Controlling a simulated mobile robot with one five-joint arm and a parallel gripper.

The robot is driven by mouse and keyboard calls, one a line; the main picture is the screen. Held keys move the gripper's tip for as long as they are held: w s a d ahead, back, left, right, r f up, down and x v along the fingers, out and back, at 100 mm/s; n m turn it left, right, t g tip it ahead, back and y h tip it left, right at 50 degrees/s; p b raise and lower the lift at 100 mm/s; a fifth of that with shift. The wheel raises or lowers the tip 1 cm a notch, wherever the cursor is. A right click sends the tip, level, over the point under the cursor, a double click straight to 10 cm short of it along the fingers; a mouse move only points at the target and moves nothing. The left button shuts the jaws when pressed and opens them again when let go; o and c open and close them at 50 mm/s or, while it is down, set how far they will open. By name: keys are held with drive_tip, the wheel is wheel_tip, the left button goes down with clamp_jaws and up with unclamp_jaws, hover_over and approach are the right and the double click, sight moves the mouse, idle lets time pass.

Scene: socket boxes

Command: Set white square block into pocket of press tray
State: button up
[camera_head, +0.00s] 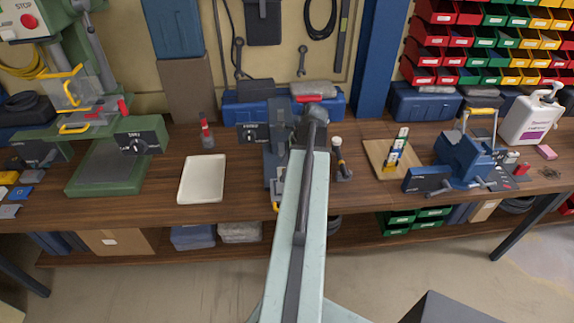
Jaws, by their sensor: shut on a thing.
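A dark grey bench press (280,118) stands at the middle of the bench, partly behind my arm. It has a dark box with a knob (253,133) on its left side. The lower part of the press is largely covered by my arm, and I cannot make out its tray or pocket. I cannot make out a white square block. My arm reaches forward from the bottom middle to a grey joint in front of the press. My gripper is not visible past that joint, so its hold does not show.
A white shallow tray (202,179) lies left of the press, beside a green drill press (107,165). To the right are a small upright tool (341,160), a wooden board with coloured pieces (376,151) and a blue machine (465,157). Bare bench lies between them.

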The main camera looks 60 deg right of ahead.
wheel_tip(320, 180, up, 2)
drive_tip(key=shift+r+p, duration=0.2)
drive_tip(key=shift+p, duration=0.95)
drive_tip(key=shift+w+a+f+b, duration=0.1)
drive_tip(key=shift+f+b, duration=0.4)
drive_tip(key=shift+b, duration=0.05)
wheel_tip(320, 180, down, 7)
drive_tip(key=b, duration=0.6)
drive_tip(key=shift+r+b, duration=0.1)
drive_tip(key=shift+b, duration=0.3)
drive_tip(key=shift+r, duration=0.1)
drive_tip(key=o, duration=1.5)
